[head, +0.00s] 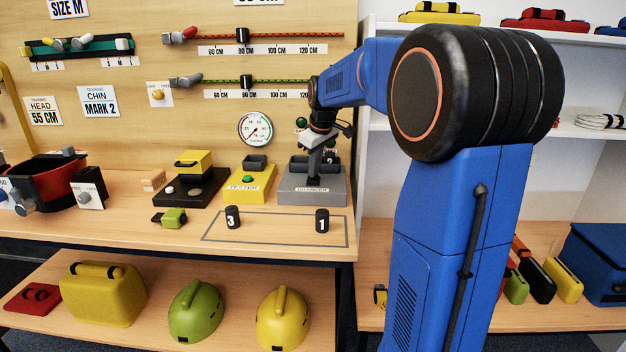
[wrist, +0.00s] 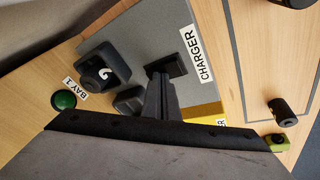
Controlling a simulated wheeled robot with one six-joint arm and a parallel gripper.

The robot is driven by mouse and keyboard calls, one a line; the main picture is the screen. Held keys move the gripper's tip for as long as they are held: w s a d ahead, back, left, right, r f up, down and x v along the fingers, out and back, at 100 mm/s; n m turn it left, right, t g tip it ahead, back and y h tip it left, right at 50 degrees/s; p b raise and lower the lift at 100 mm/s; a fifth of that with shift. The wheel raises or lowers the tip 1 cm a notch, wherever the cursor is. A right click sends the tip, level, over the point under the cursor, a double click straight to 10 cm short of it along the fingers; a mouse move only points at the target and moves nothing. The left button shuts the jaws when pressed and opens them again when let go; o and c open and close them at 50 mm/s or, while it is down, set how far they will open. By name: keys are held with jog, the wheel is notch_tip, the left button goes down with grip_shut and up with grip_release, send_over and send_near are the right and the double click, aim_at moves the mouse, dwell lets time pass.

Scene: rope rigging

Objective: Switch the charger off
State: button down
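The charger (head: 312,196) is a grey box with a white CHARGER label, at the right end of the bench in the head view. Its grey top (wrist: 145,35) shows in the wrist view. A black rectangular part, seemingly the switch (wrist: 168,65), sits by the label. A black battery marked 2 (wrist: 107,68) stands in a charger slot; another slot is partly hidden. My gripper (head: 314,176) points down over the charger. Its fingers (wrist: 160,80) look closed together, with tips at or just above the black part; contact is unclear.
A green lamp (wrist: 64,100) is beside the BAY 1 label. Batteries 3 (head: 232,217) and 1 (head: 322,220) stand in front, within an outlined area. The yellow tester (head: 249,184) stands close left of the charger. A gauge (head: 255,129) hangs on the wall behind.

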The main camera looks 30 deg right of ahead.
jog(key=shift+s+a+f, duration=0.15)
jog(key=shift+s+f, duration=0.1)
jog(key=shift+f, duration=0.35)
jog(key=shift+r, duration=0.1)
dwell(0.3)
jog(key=shift+w+d+r, duration=0.25)
jog(key=shift+w+r, duration=0.15)
jog(key=shift+r, duration=0.2)
jog(key=shift+w+r, duration=0.1)
jog(key=shift+r, duration=0.1)
jog(key=shift+w+d+r, duration=0.25)
jog(key=shift+w+r, duration=0.05)
jog(key=shift+r, duration=0.4)
jog(key=shift+w+d+r, duration=0.25)
jog(key=shift+w+r, duration=0.1)
jog(key=shift+r, duration=0.4)
jog(key=shift+w+d+r, duration=0.25)
jog(key=shift+w+r, duration=0.05)
jog(key=shift+r, duration=0.4)
jog(key=shift+a, duration=0.1)
